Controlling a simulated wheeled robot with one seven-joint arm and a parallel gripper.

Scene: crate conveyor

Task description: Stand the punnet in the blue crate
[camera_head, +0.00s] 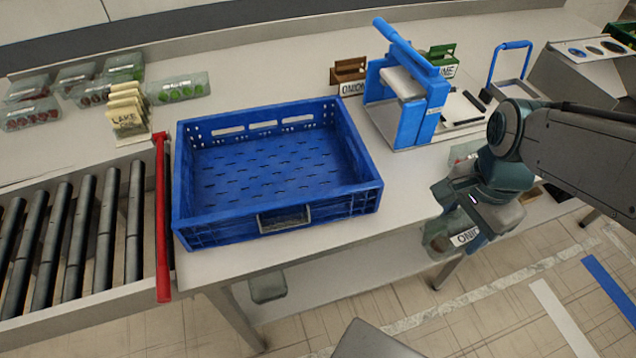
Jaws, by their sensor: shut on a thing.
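The blue crate (275,226) sits on the table, upright and empty, with its open top and slotted floor in full view. My gripper (462,226) is to the right of the crate, out past the table's front edge. It is shut on a clear punnet (437,238) with a white label that begins "ONI". The punnet hangs below the fingers, apart from the crate. My gripper hides part of it, and its contents are hard to make out.
A red bar (162,220) stands between the roller conveyor (75,235) and the crate. Several filled punnets (178,88) and a stack of labelled packets (127,110) are at the back left. A blue-framed device (412,118) stands right of the crate. Another punnet (267,286) lies below the tabletop.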

